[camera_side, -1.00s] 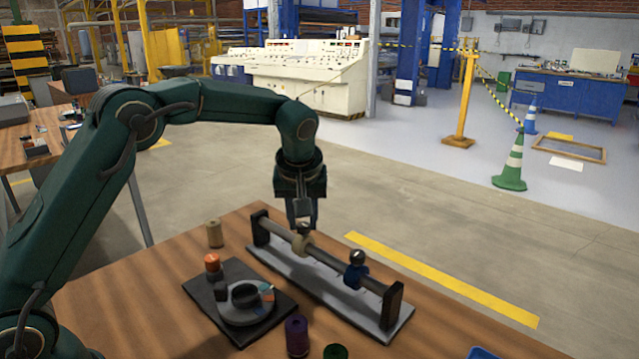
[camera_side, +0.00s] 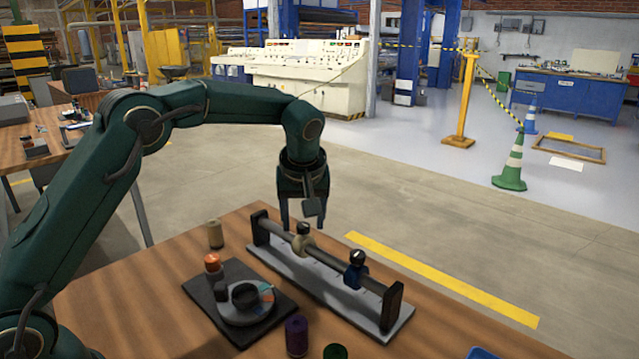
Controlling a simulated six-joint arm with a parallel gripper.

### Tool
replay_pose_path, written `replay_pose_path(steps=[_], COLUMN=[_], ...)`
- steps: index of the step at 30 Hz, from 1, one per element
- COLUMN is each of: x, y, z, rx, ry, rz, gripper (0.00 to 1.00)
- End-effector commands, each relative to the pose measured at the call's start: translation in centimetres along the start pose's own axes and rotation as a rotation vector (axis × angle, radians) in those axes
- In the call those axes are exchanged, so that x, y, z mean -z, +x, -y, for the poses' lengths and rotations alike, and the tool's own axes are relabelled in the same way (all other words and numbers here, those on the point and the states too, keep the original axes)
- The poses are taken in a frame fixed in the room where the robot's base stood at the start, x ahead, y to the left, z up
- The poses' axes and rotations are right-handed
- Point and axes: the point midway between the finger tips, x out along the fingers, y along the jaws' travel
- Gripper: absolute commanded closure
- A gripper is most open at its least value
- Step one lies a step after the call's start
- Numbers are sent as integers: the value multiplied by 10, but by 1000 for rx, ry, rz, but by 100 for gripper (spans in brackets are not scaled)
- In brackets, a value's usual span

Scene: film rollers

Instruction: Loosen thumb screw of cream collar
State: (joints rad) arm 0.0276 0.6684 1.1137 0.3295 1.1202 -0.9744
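The cream collar (camera_side: 303,244) sits on the dark rod (camera_side: 330,259) near its far left end. Its dark thumb screw (camera_side: 303,228) points up from the collar. My gripper (camera_side: 303,225) points down over the collar. Its two fingers are apart, one to each side of the screw in the picture. I cannot tell whether either finger touches the screw. A blue collar (camera_side: 355,277) with a dark knob on top sits further right on the same rod.
The rod is held by two dark end posts on a grey base plate (camera_side: 292,278). A dark square pad with a round grey device (camera_side: 246,311) lies to the left. A tan spool (camera_side: 215,234), a purple spool (camera_side: 297,336) and a green spool (camera_side: 336,352) stand nearby.

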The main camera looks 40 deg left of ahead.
Motion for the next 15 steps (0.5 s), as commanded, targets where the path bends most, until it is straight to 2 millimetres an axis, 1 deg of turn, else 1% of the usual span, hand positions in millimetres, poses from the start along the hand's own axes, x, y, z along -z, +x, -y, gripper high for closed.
replay_pose_path(steps=[5, 8, 12, 15], x=[0, 1, 1, 0], y=[-2, -13, -33, -44], z=[0, -1, -1, -1], rx=[-1, -4, -5, -3], ry=[0, 1, 0, 0], rz=[-1, -3, -3, -2], gripper=[38, 38, 38, 38])
